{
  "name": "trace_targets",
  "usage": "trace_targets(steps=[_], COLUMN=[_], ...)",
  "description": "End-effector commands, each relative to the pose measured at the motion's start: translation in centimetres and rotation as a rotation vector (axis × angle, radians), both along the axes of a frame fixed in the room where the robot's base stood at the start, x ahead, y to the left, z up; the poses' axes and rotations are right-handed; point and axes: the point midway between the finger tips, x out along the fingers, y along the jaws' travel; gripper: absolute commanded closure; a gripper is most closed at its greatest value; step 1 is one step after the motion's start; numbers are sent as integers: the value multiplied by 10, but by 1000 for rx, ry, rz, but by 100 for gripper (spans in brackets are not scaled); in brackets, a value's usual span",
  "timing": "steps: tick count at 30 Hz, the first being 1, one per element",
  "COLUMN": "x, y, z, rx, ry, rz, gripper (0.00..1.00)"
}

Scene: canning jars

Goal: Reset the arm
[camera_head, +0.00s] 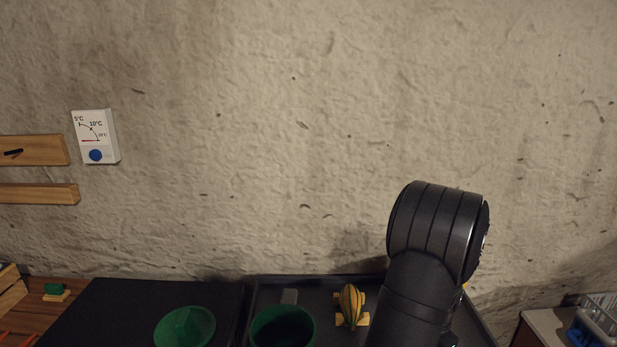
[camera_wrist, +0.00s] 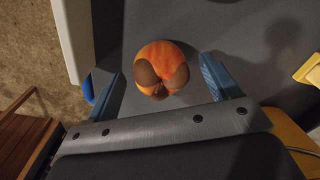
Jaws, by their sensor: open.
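My gripper (camera_wrist: 161,70) shows in the wrist view, with its two blue fingers apart. A round orange and brown item (camera_wrist: 160,68) appears between the fingertips, with visible gaps to both fingers; I cannot tell how far below them it is. In the camera_head view my black arm rises at the right and bends over at its top. My gripper is hidden there.
A dark tray (camera_head: 257,290) holds a green container (camera_head: 283,327) and a striped yellow-green item (camera_head: 350,304). A green bowl (camera_head: 186,327) sits left. A wire basket (camera_head: 598,325) stands far right. A white gauge (camera_head: 95,137) hangs on the rough wall (camera_head: 270,130).

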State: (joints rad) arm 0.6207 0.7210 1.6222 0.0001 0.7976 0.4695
Motion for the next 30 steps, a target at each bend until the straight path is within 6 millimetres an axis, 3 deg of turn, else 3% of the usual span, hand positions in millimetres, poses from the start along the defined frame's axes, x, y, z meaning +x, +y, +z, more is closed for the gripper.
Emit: trace_targets(steps=[1, 26, 27, 30], x=[0, 0, -1, -1], y=[0, 0, 1, 1], z=[-1, 169, 152, 131], rx=[-1, -3, 4, 3], ry=[0, -4, 5, 5], rz=[0, 0, 0, 0], gripper=[19, 19, 19, 19])
